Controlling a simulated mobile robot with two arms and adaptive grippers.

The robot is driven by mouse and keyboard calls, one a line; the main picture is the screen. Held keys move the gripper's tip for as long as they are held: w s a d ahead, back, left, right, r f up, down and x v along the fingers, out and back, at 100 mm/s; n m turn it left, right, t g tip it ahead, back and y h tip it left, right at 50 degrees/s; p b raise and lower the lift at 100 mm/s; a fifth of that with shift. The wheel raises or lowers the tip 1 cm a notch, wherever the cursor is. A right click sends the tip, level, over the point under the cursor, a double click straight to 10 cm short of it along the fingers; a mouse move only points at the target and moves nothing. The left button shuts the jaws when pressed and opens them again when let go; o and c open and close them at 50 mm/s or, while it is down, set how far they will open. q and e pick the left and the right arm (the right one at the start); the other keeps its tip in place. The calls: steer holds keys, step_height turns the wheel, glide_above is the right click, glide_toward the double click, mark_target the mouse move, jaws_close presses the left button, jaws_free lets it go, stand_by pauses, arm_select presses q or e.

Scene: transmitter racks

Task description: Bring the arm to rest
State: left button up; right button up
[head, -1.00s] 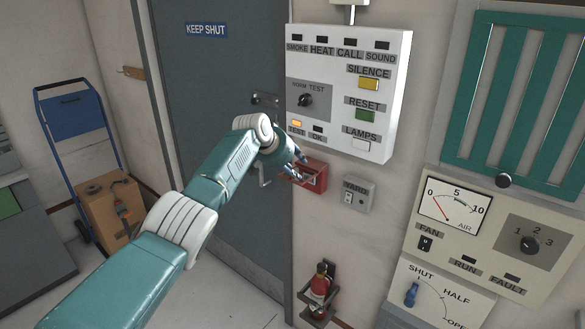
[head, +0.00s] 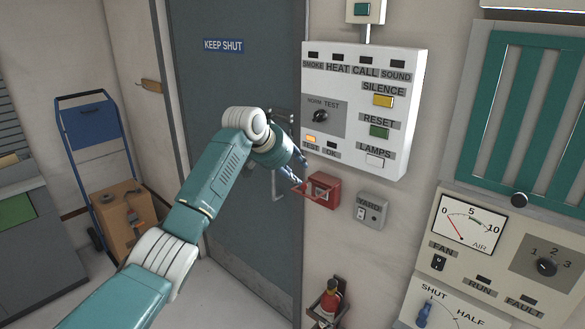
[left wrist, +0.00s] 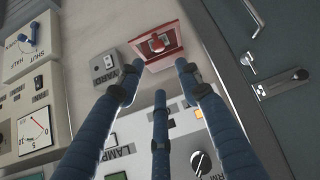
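My left arm reaches in from the left in the head view. Its gripper (head: 298,174) is in front of the wall, just left of a small red box (head: 323,190). In the left wrist view its three blue fingers (left wrist: 162,84) are spread apart with nothing between them. The red box (left wrist: 158,44) shows beyond the fingertips there, with a red knob-like part in its middle. Whether any finger touches the box is hard to tell. My right gripper is not in view.
A white alarm panel (head: 388,130) is above the box, its TEST lamp lit orange. A YARD switch (head: 371,211) is to the right. A grey door (head: 235,110) stands behind my arm. A hand truck (head: 92,130) with a carton is at left. An extinguisher (head: 327,300) hangs below.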

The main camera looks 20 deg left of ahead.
arm_select(q)
steer(key=shift+v, duration=0.85)
steer(key=shift+d+r, duration=0.1)
